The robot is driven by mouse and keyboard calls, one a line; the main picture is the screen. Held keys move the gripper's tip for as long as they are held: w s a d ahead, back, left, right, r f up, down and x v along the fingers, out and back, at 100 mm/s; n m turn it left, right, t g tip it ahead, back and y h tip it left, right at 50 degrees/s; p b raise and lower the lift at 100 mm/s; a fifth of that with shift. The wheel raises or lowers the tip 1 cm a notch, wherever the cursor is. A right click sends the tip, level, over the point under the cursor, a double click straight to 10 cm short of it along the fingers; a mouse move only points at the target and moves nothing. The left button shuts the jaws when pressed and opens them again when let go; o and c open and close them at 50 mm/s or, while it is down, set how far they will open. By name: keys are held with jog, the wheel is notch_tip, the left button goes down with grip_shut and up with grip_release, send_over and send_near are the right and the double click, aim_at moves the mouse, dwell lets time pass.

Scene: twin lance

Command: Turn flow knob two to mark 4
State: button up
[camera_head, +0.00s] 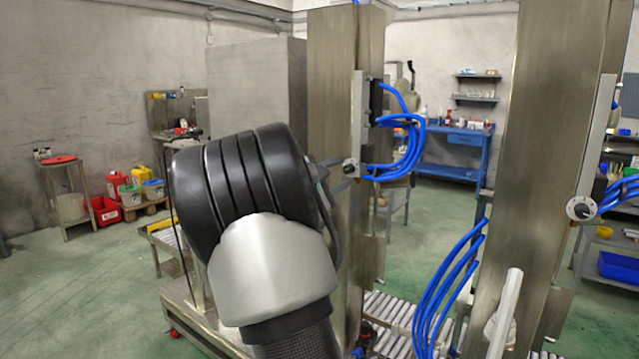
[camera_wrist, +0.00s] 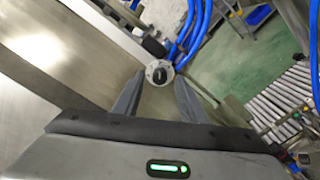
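A round flow knob (camera_wrist: 159,73) with a pale dial and dark centre shows in the wrist view, just beyond my fingertips. My gripper (camera_wrist: 158,83) is open, one finger to each side of the knob in the picture; I cannot tell whether they touch it. In the head view one small knob (camera_head: 351,168) sits low on the left column's plate, close to my arm's end. Another knob with a white dial (camera_head: 580,208) is on the right column. No label tells which is knob two, and the marks are too small to read.
Blue hoses (camera_head: 405,140) run beside the left knob, and more (camera_head: 448,290) hang between the columns. The steel columns (camera_head: 545,150) stand close on the right. A roller conveyor (camera_head: 390,318) lies low behind. Open green floor is at the left.

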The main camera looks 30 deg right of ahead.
jog(key=v, duration=1.6)
jog(key=shift+p, duration=0.4)
jog(key=shift+r, duration=0.1)
